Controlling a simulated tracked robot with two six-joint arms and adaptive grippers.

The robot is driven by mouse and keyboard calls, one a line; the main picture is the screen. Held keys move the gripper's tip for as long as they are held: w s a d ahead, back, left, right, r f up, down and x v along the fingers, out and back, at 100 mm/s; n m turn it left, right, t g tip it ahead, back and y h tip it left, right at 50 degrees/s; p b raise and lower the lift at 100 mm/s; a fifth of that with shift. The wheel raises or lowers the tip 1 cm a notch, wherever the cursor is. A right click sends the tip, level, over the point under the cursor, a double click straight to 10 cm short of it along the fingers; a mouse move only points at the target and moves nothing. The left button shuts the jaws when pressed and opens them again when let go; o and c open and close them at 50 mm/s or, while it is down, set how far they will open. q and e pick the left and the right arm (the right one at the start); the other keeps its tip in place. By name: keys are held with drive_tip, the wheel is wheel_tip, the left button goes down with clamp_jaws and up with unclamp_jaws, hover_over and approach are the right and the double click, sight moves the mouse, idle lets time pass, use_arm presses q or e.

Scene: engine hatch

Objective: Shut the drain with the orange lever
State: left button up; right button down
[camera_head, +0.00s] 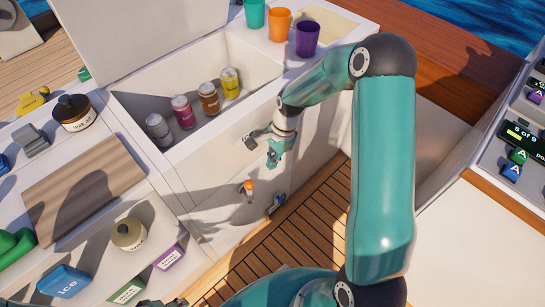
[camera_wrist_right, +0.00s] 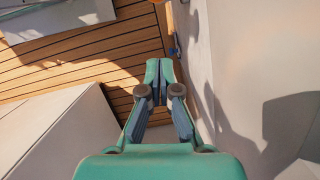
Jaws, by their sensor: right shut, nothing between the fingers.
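The orange lever (camera_head: 249,187) sits on the front face of the white chest (camera_head: 215,215), low down, with a short stem below its orange top. At the top edge of the right wrist view a small bit of orange (camera_wrist_right: 184,2) shows. My right gripper (camera_head: 273,162) is shut and empty beside the chest front, above and slightly right of the lever in the head view, apart from it. Its closed fingertips also show in the right wrist view (camera_wrist_right: 159,70). A small dark teal part at the bottom edge of the head view may be my left gripper (camera_head: 165,302); its jaws are unclear.
A blue-and-grey fitting (camera_head: 277,204) sits low on the chest front, right of the lever. A dark latch (camera_head: 250,142) is near my right gripper. Several cans stand in the open chest. The slatted deck (camera_head: 300,235) in front is clear.

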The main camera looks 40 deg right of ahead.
sight(247, 188)
drive_tip(key=a+f, duration=0.5)
drive_tip(key=shift+w+a+f+b, duration=0.25)
drive_tip(key=shift+w+f+b, duration=0.05)
drive_tip(key=shift+f, duration=0.1)
